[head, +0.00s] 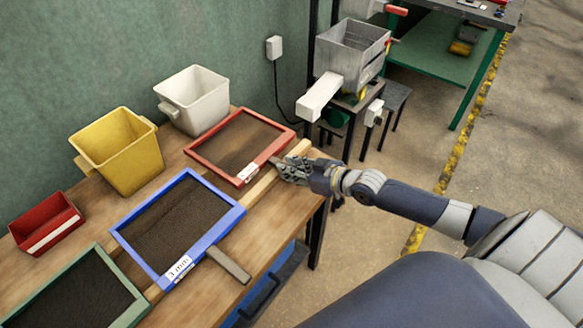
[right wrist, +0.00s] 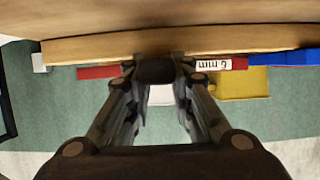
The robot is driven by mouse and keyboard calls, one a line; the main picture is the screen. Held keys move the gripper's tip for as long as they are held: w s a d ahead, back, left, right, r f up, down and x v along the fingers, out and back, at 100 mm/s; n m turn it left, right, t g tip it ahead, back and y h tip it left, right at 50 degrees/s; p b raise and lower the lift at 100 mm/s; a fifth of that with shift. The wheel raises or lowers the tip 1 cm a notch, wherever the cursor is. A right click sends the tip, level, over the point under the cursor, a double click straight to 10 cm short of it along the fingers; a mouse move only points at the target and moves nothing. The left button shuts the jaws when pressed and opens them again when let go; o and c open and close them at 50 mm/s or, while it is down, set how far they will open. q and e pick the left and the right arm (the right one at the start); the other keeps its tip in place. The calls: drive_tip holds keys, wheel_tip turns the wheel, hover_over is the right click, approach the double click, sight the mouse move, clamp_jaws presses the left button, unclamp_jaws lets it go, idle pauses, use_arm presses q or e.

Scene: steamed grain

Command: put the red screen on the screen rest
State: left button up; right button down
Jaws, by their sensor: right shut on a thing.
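The red screen (head: 196,154) is a red-rimmed frame with dark mesh and a white label, at the back right of the wooden table. My right gripper (head: 288,170) is at its front edge, shut on its dark handle (right wrist: 155,70), which is mostly hidden by the fingers. In the right wrist view, the red rim (right wrist: 100,72) shows on both sides of the handle, with a "6 mm" label. The screen looks level; I cannot tell whether it touches the table. A pale wooden rail (head: 262,188) runs along its front; I cannot tell whether this is the screen rest.
The blue screen (head: 125,240) and green screen (head: 98,247) lie to the left. A yellow bin (head: 125,155), white bin (head: 200,100) and red tray (head: 45,225) stand behind. A grey hopper machine (head: 345,60) stands beyond the table's right end. Floor is clear at right.

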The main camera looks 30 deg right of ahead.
drive_tip(key=shift+w+f, duration=0.1)
drive_tip(key=shift+w, duration=0.05)
drive_tip(key=c, duration=1.4)
unclamp_jaws()
drive_tip(key=shift+f, duration=0.1)
drive_tip(key=shift+s+d, duration=0.1)
drive_tip(key=shift+s, duration=0.1)
drive_tip(key=shift+p+v, duration=0.7)
drive_tip(key=shift+v, duration=5.25)
